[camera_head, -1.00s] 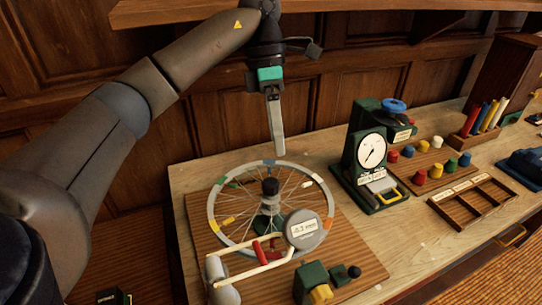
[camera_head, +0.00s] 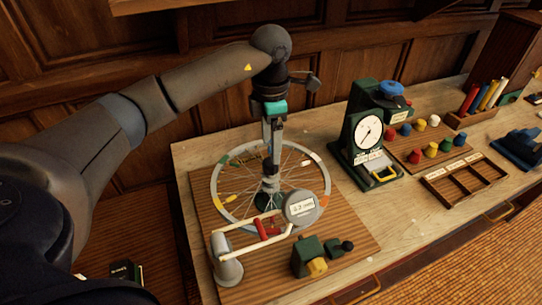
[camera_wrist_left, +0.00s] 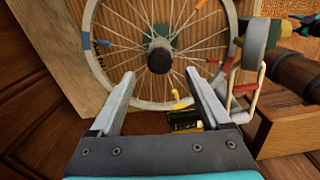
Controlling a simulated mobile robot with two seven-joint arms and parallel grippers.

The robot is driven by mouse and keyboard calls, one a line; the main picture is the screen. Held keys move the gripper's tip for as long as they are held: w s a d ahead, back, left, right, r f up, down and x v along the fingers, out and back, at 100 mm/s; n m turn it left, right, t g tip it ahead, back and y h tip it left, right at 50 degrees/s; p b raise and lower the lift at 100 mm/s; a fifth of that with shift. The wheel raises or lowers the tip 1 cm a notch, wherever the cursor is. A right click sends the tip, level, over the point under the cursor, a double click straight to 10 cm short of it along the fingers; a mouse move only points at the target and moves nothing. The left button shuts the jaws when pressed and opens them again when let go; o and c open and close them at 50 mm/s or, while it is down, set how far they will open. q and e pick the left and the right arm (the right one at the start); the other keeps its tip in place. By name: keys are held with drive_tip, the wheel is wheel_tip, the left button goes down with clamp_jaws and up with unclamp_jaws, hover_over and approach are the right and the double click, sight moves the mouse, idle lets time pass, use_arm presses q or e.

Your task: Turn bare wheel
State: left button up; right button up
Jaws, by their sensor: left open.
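My left gripper (camera_head: 270,176) points down over the hub area. In the left wrist view its two fingers (camera_wrist_left: 160,76) are apart with nothing between them. From the head the gripper hides part of the hub and far rim. My right gripper does not show.
A green clamp block (camera_head: 308,258) sits at the board's front. A dial stand (camera_head: 368,132), coloured knobs and a compartment tray (camera_head: 462,180) lie to the right.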

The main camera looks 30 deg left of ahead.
sight(271, 176)
use_arm(q)
wheel_tip(271, 176, down, 5)
drive_tip(key=shift+f, duration=0.1)
idle(0.3)
clamp_jaws()
idle(0.5)
idle(0.4)
